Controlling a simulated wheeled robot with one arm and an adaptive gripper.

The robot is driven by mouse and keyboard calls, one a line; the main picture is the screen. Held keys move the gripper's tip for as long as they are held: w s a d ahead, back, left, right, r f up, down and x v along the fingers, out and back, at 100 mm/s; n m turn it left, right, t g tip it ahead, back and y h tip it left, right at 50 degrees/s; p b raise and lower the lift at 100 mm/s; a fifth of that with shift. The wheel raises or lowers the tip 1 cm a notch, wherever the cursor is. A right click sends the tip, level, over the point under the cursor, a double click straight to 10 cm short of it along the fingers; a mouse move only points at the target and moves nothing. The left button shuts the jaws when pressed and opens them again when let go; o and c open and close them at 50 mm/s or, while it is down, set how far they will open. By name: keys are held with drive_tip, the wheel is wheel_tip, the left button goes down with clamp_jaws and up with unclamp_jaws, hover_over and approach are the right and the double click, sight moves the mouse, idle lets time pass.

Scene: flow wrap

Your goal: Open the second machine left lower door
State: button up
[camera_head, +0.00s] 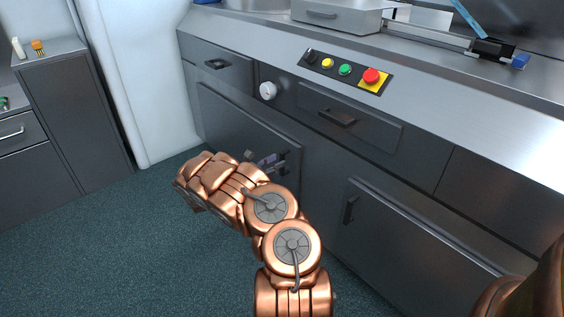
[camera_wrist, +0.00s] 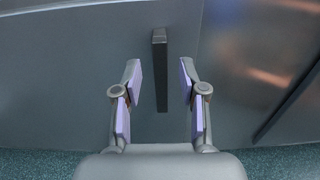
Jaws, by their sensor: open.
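The left lower door (camera_head: 235,115) is a dark grey panel at the lower left of the machine front. It looks closed. Its handle (camera_wrist: 160,45) is a dark upright bar near the door's right edge in the wrist view. My gripper (camera_head: 269,160) is in front of the door's right side in the head view, with the handle mostly hidden there. In the wrist view my gripper (camera_wrist: 159,68) is open, with purple-padded fingers on either side of the handle. A gap shows between each finger and the bar.
A right lower door (camera_head: 410,250) with an upright handle (camera_head: 349,210) is to the right. Above are a drawer (camera_head: 345,112), a white round knob (camera_head: 268,90) and a button panel (camera_head: 345,72). A grey cabinet (camera_head: 70,100) stands at left. Green floor (camera_head: 110,240) is clear.

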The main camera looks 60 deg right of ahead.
sight(282, 176)
drive_tip(key=shift+b+x, duration=0.35)
drive_tip(key=shift+x, duration=1.35)
drive_tip(key=shift+c, duration=0.3)
clamp_jaws()
